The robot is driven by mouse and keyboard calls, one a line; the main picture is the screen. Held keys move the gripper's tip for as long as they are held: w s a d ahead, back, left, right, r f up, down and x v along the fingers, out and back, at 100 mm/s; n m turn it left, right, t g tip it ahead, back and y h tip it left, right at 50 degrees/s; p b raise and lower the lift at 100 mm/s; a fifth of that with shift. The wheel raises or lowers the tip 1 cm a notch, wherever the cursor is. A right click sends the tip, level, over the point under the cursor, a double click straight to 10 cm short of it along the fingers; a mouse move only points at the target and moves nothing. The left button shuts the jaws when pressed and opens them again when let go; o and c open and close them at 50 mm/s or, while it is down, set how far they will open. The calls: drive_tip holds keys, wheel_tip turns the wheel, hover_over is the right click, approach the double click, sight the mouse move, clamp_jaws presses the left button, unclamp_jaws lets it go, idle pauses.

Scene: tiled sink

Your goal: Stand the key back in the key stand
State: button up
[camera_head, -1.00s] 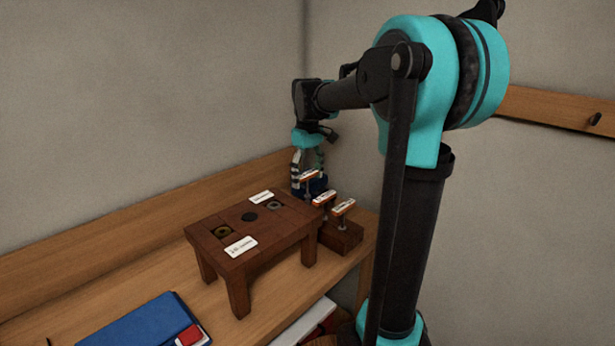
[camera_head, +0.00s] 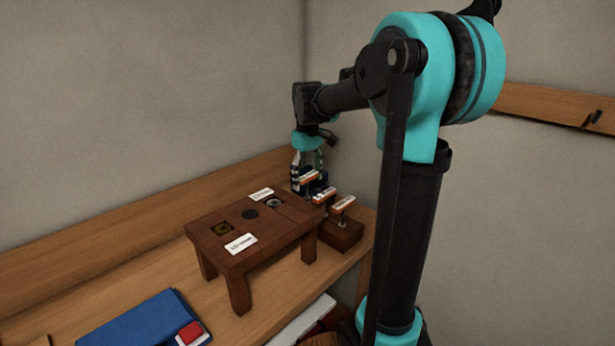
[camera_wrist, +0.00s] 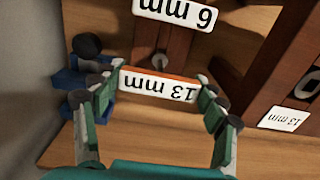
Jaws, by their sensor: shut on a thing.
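My gripper (camera_head: 308,168) is shut on a key with a white "13 mm" label and an orange edge (camera_wrist: 157,86). In the head view this key (camera_head: 310,178) is at the left end of the row of keys, beyond the wooden table. The key stand is a dark wooden block (camera_head: 343,238) on the shelf, and it also shows in the wrist view (camera_wrist: 178,45). Other keys stand upright in it, one marked "6 mm" (camera_wrist: 175,12). The held key's lower end is hidden, so I cannot tell whether it is in the stand.
A small dark wooden table (camera_head: 222,238) with round inserts and white labels stands left of the stand. A blue object with a black knob (camera_wrist: 88,55) is close beside my gripper. A blue case (camera_head: 140,318) lies at the front. The back wall is close behind.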

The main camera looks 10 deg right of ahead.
sight(307, 197)
drive_tip(key=shift+f, duration=1.55)
drive_tip(key=o, duration=1.4)
drive_tip(key=shift+c, duration=0.2)
wheel_tip(307, 197, up, 12)
